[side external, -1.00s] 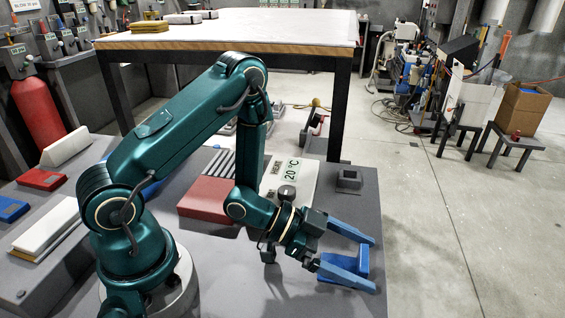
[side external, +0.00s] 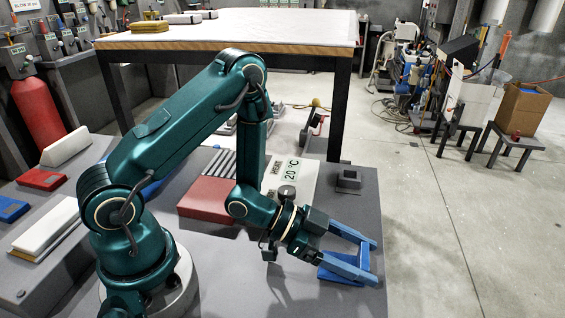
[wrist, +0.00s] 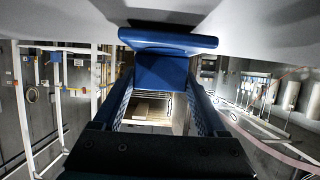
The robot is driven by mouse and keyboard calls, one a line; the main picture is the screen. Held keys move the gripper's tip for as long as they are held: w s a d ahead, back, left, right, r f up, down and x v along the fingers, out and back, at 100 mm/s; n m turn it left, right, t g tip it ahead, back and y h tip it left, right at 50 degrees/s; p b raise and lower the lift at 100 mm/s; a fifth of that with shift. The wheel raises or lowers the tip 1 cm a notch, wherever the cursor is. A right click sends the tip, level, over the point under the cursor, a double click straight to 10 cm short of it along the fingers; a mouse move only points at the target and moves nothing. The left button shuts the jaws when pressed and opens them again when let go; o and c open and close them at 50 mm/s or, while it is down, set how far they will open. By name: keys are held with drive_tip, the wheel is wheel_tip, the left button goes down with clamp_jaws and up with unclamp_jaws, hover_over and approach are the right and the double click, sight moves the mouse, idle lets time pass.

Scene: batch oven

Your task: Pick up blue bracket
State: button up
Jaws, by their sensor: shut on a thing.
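The blue bracket (side external: 340,276) is at the front right of the grey bench top, near its right edge. It seems to rest on the surface; a small gap below would be hard to see. My gripper (side external: 371,260) has long blue fingers that reach to the right, low over the bench. They are shut on the bracket, one finger on each side, and partly hide it. In the wrist view the bracket (wrist: 163,70) fills the space between the fingertips, with its wider plate across the top.
A red block (side external: 206,198) and a white panel reading 20 °C (side external: 303,178) lie behind my gripper. A small dark block (side external: 348,180) stands near the bench's right edge. A large white-topped table (side external: 250,27) stands behind. Open floor lies to the right.

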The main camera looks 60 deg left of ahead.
drive_tip(key=shift+r, duration=0.7)
wheel_tip(320, 180, up, 3)
drive_tip(key=shift+a+f, duration=0.15)
drive_tip(key=shift+f, duration=0.05)
drive_tip(key=shift+s+a+r+n+t+y, duration=0.6)
drive_tip(key=shift+a+r, duration=2.1)
drive_tip(key=shift+a, duration=3.5)
wheel_tip(320, 180, up, 15)
drive_tip(key=a+n+t+y, duration=0.2)
drive_tip(key=n+y, duration=0.2)
drive_tip(key=shift+s+a+n, duration=0.3)
drive_tip(key=shift+s, duration=0.05)
drive_tip(key=shift+d, duration=0.1)
